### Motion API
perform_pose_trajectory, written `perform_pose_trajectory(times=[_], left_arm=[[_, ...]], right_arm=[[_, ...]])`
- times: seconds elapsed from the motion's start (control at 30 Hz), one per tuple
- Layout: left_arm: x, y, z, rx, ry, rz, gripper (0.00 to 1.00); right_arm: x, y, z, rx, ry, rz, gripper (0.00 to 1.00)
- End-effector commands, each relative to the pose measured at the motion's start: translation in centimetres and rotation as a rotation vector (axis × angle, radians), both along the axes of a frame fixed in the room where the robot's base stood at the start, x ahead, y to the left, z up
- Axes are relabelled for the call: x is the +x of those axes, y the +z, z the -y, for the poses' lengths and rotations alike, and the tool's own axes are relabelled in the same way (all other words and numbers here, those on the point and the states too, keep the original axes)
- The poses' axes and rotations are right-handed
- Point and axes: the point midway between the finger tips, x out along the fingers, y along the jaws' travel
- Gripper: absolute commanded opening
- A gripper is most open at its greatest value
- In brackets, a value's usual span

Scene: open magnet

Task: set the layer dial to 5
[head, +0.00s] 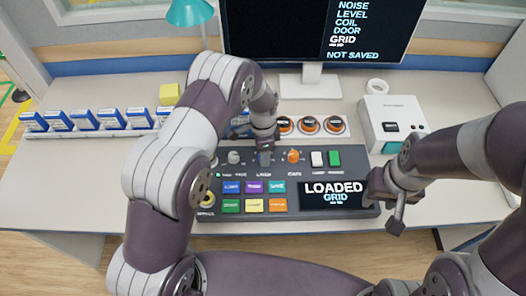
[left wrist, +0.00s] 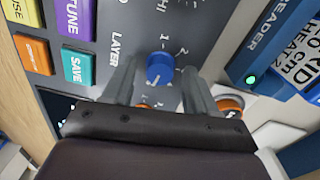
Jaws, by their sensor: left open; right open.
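The layer dial (left wrist: 159,66) is a blue round knob beside the word LAYER in the left wrist view. A white pointer mark shows on its lower part, toward my gripper's body; the 1 and 2 are readable but the number at the pointer is not clear. My left gripper (left wrist: 158,88) is open, its fingers on either side of the dial; contact cannot be told. In the head view the dial (head: 264,158) is just below my left gripper (head: 265,140). My right gripper (head: 388,205) is open and empty at the console's right end.
The grey console (head: 290,207) has colored buttons, an orange knob (head: 293,157), and a display (head: 335,194) reading LOADED GRID. The monitor (head: 310,30) reads NOT SAVED. A white box (head: 392,118) stands right; blue-labelled boxes (head: 83,120) line the left.

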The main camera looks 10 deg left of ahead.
Motion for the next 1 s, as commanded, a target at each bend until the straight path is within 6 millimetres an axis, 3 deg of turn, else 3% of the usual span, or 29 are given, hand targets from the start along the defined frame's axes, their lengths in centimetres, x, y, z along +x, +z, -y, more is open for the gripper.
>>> perform_pose_trajectory(times=[0.3, 0.5, 1.0], left_arm=[[0.4, 7.8, -0.2, -0.002, 0.001, 0.005, 0.57], [0.4, 11.4, -0.4, -0.001, 0.002, 0.001, 0.57], [0.4, 12.1, -0.4, 0.0, 0.001, -0.001, 0.57]], right_arm=[[0.0, -1.2, 0.0, 0.0, 0.0, 0.0, 0.43], [0.0, -1.4, 0.0, 0.0, 0.0, 0.0, 0.43], [0.0, -1.4, 0.0, 0.0, 0.0, 0.0, 0.43]])
